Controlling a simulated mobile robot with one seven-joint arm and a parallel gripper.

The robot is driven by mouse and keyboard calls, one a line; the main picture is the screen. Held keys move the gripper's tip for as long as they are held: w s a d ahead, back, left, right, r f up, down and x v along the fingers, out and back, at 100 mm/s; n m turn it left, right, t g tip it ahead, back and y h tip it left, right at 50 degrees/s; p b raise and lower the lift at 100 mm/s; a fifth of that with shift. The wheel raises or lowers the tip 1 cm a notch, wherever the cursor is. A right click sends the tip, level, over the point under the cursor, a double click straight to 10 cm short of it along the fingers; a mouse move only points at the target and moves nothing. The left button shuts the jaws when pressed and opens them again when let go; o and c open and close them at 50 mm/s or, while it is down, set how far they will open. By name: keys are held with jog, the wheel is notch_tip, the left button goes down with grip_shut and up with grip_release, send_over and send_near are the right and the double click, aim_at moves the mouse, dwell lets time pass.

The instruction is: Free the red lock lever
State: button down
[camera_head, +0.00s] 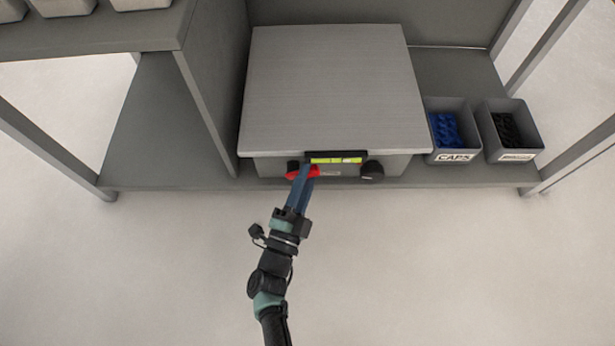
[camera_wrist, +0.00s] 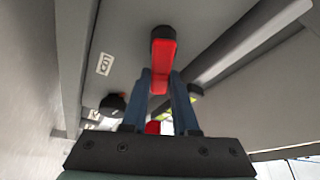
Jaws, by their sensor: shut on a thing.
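The red lock lever (camera_head: 302,172) is on the front of a grey box (camera_head: 325,85), near the left end of a black-framed yellow-green strip (camera_head: 337,160). My gripper (camera_head: 303,172) reaches up to it from below in the head view, its blue fingers at the lever. In the wrist view the red lever (camera_wrist: 162,60) stands between the two fingertips of my gripper (camera_wrist: 160,78), and the fingers are shut on it. A second bit of red shows lower, between the fingers. The lever's contact faces are partly hidden by the fingers.
A black knob (camera_head: 372,170) is to the right of the strip. Two grey bins, one labelled CAPS (camera_head: 455,140) with blue pieces and one with black pieces (camera_head: 510,135), stand to the right. A shelf panel (camera_head: 212,80) rises at the left. The floor in front is clear.

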jog(key=shift+a+r+n+t+y, duration=0.2)
jog(key=shift+n+t, duration=0.1)
jog(key=shift+n, duration=0.7)
jog(key=shift+a+r+n+t+y, duration=0.15)
jog(key=shift+n+t, duration=0.15)
jog(key=shift+n, duration=0.7)
jog(key=shift+r+n, duration=0.1)
jog(key=shift+n, duration=0.2)
jog(key=c, duration=0.7)
grip_release()
jog(key=p+v, duration=0.2)
jog(key=v, duration=1.1)
jog(key=shift+d, duration=0.2)
